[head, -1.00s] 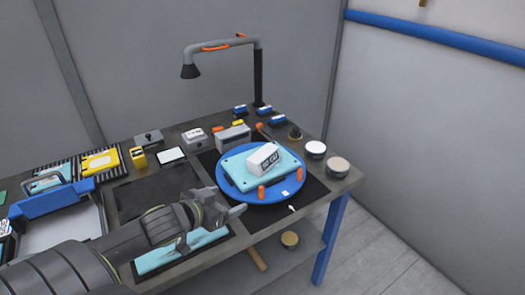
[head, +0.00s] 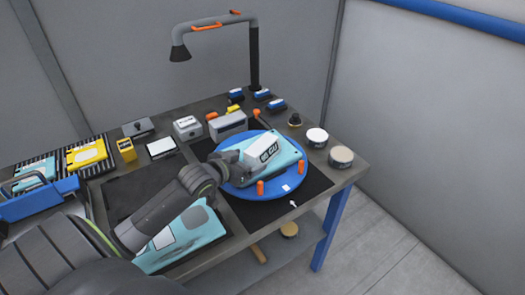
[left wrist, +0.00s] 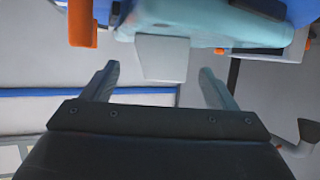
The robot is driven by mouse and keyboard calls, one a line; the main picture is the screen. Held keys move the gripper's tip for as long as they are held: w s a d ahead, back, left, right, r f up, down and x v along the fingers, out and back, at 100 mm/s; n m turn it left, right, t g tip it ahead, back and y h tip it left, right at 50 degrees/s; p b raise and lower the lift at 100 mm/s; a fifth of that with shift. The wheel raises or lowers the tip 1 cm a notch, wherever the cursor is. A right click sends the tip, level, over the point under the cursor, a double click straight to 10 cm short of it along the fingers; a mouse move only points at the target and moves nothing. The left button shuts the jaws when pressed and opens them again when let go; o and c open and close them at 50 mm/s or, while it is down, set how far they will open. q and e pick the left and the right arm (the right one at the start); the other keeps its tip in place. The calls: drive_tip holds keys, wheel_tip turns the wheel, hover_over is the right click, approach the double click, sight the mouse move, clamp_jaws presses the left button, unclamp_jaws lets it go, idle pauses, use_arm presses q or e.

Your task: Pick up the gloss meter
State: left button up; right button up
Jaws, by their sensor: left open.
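The gloss meter, a small white box with a dark "GU" display (head: 263,150), lies on a teal panel (head: 291,152) on a round blue turntable (head: 281,189). My left gripper (head: 232,160) is open at the meter's left end in the head view. In the left wrist view, the meter (left wrist: 162,58) shows as a pale block just ahead of the gap between the open fingers (left wrist: 158,72). The fingers show space on both sides of it and do not grip it. Part of the panel and turntable is hidden behind my gripper. My right gripper is not in view.
Orange pegs (head: 260,187) stand on the turntable's front rim. A grey box (head: 228,125) and a lamp post (head: 254,60) stand behind. Round tins (head: 341,156) are at the right edge. Another teal panel (head: 180,240) lies below my left arm.

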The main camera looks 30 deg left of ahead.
sight(260, 155)
use_arm(q)
drive_tip(key=shift+p+x, duration=0.65)
drive_tip(key=shift+x, duration=2.85)
drive_tip(key=shift+r, duration=0.1)
drive_tip(key=c, duration=1.4)
wheel_tip(260, 155, up, 10)
drive_tip(key=shift+b, duration=0.5)
drive_tip(key=s+d+m+g+h, duration=0.5)
drive_tip(key=s+d+m+h, duration=0.5)
drive_tip(key=s+d, duration=0.7)
drive_tip(key=shift+s+d+r+m+g+h, duration=0.15)
drive_tip(key=shift+s+d+m+g+h, duration=0.2)
drive_tip(key=shift+d, duration=0.25)
